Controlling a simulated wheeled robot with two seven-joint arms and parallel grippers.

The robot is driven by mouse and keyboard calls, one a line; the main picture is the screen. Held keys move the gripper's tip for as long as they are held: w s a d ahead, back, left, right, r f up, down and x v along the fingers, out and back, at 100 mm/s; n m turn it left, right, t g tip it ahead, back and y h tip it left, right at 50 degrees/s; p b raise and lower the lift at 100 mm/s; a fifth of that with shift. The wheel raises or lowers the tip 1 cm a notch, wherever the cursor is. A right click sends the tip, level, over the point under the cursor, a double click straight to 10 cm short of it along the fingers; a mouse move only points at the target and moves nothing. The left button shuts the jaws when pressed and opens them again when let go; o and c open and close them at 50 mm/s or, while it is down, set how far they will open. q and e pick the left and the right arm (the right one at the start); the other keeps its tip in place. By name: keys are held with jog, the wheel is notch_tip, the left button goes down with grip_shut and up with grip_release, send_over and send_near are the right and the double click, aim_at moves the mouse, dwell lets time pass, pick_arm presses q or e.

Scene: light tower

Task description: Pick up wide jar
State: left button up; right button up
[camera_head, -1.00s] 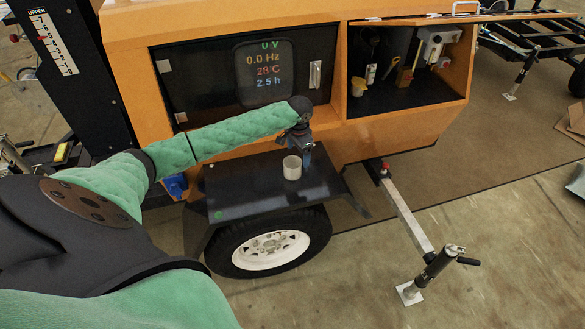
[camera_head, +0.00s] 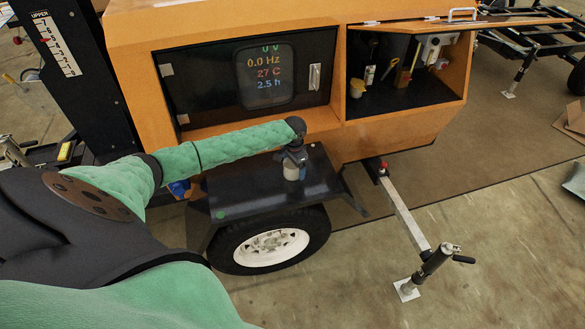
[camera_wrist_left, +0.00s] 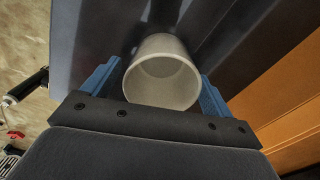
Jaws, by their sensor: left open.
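The wide jar (camera_head: 291,173) is a pale, round, open-topped container standing upright on the black fender shelf above the trailer wheel. My left gripper (camera_head: 294,160) is over it, pointing down, and hides part of it in the head view. In the left wrist view the jar (camera_wrist_left: 162,75) sits between the two blue fingers of my left gripper (camera_wrist_left: 162,86). The fingers are open, one on each side of the jar, and the jar's open mouth faces the camera. A narrow gap shows at the fingers. My right gripper is not in view.
The black fender shelf (camera_head: 240,195) is otherwise mostly clear. Behind it is the orange trailer body (camera_head: 220,30) with a display panel (camera_head: 262,75). To the right, an open compartment (camera_head: 385,95) holds a yellow cup (camera_head: 357,88) and tools. A stabiliser leg (camera_head: 408,215) extends at right.

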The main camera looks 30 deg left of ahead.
pick_arm(q)
jog(key=shift+f, duration=0.35)
jog(key=c, duration=1)
jog(key=shift+c, duration=0.4)
